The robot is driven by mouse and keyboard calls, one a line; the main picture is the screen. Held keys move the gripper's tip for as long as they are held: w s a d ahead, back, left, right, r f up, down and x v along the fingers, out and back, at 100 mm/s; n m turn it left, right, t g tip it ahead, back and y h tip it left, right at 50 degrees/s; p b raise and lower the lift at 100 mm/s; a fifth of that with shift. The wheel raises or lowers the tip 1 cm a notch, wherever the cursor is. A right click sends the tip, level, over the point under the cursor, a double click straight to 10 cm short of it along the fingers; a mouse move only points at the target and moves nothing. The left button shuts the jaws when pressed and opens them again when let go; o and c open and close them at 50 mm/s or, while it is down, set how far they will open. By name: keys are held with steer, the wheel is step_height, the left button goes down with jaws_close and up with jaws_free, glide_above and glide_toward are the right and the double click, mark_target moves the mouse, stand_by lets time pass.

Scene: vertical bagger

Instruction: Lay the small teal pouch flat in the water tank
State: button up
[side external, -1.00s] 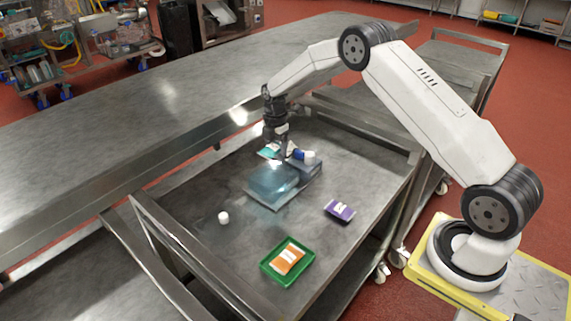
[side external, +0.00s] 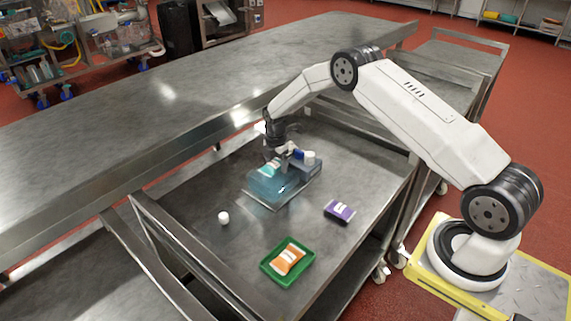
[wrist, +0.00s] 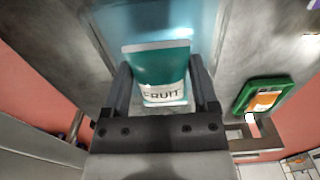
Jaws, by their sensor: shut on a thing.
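The small teal pouch (wrist: 157,62) has a white band reading "FRUIT" and sits between the two fingers of my gripper (wrist: 162,82) in the wrist view. In the side view my gripper (side external: 272,158) is shut on the pouch (side external: 267,170), tilted over the far left end of the water tank (side external: 290,187). The tank is a clear, bluish, low box on a pale base plate. The pouch overlaps the tank's far end there; I cannot tell whether it touches the water or the floor of the tank.
A grey block with a blue and white cylinder (side external: 303,157) stands at the tank's far right. A purple pouch (side external: 339,211), a green tray (side external: 269,271) with an orange pouch (side external: 289,259), and a white cap (side external: 223,217) lie on the steel cart. Raised rails edge the cart.

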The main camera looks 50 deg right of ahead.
steer(key=shift+f, duration=2.45)
steer(key=shift+f, duration=0.45)
steer(key=o, duration=1.2)
steer(key=shift+o, duration=0.2)
steer(key=shift+r, duration=0.1)
steer(key=shift+r, duration=5.35)
steer(key=shift+r, duration=0.1)
step_height(320, 180, up, 8)
glide_above(277, 183)
steer(key=shift+s+a+f, duration=0.1)
steer(key=shift+f, duration=0.1)
